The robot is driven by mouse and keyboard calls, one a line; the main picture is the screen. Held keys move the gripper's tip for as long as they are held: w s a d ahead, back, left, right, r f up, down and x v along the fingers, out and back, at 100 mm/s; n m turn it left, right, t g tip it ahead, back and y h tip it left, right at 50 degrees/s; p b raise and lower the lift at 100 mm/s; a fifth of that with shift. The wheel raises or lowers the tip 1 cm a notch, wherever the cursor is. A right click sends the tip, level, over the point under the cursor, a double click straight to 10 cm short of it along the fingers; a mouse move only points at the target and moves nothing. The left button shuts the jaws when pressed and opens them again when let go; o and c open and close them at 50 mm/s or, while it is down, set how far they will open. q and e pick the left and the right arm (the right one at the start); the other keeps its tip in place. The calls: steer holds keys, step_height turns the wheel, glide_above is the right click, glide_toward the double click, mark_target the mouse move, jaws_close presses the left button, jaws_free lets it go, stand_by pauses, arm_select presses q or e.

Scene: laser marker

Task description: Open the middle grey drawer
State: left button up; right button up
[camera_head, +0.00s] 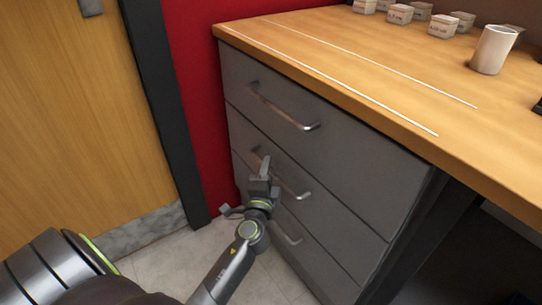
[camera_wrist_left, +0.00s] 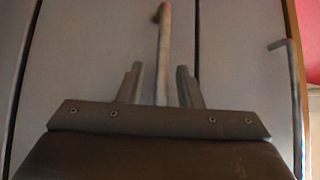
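The grey drawer unit stands under the wooden desktop with three stacked drawers, all flush and closed. The middle grey drawer (camera_head: 334,207) has a metal bar handle (camera_head: 297,190), partly hidden behind my left gripper in the head view. My left gripper (camera_head: 263,168) is in front of the middle drawer at the handle's left part. In the left wrist view, its two fingers (camera_wrist_left: 160,85) are apart, with the bar handle (camera_wrist_left: 164,45) running between them. I see a gap on each side of the bar, so the fingers are not closed on it. My right gripper is not in view.
The top drawer handle (camera_head: 283,108) is above my gripper and the bottom handle (camera_head: 288,232) is below it. A white cup (camera_head: 493,49) and several small boxes (camera_head: 444,25) stand on the desktop (camera_head: 400,75). A wooden door (camera_head: 75,120) and red wall (camera_head: 195,70) are at left.

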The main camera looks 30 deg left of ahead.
arm_select(q)
steer(key=shift+w, duration=0.2)
steer(key=shift+r, duration=0.1)
steer(key=shift+c, duration=0.5)
jaws_close()
